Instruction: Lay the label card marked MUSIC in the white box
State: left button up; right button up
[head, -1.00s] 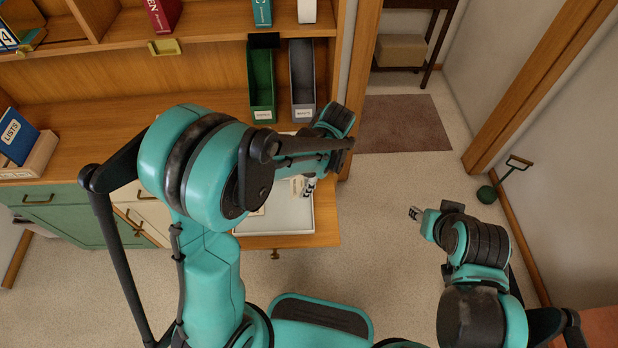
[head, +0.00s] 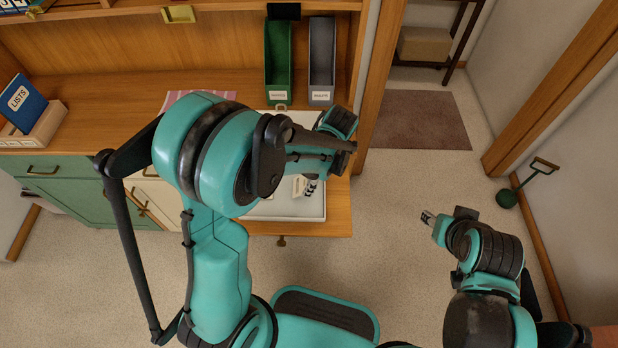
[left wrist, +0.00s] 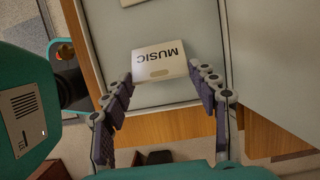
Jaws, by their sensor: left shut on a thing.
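The label card marked MUSIC (left wrist: 159,61) is a cream card, held between the fingers of my left gripper (left wrist: 166,80) in the left wrist view. Its lettering reads upside down there. In the head view my left gripper (head: 311,188) is over a pale shallow tray (head: 316,207), mostly hidden by my arm. Whether the card touches the tray floor, I cannot tell. A whitish box (head: 52,125) with a blue LISTS book in it stands at the far left. My right gripper (head: 428,218) hangs over bare floor, apart from everything; its fingers are too small to read.
A green bin (head: 278,60) and a grey bin (head: 321,60) stand behind the tray on the wooden desk (head: 120,100). Another pale card (left wrist: 132,2) shows at the top edge of the left wrist view.

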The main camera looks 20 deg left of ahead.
pick_arm(q)
jog(key=o, duration=1.5)
jog(key=shift+c, duration=0.2)
jog(key=v, duration=1.2)
jog(key=s+a+r+n+t+h, duration=0.1)
jog(key=s+a+n+t, duration=0.2)
jog(key=n, duration=0.4)
jog(key=s+a+r+n+t+h, duration=0.1)
jog(key=s+a+n+t+h, duration=0.1)
jog(key=s+n+t, duration=0.3)
jog(key=s+a+n, duration=0.1)
jog(key=s+n, duration=0.1)
jog(key=shift+s+r+n, duration=0.3)
jog(key=shift+s+n, duration=0.05)
jog(key=shift+n, duration=0.05)
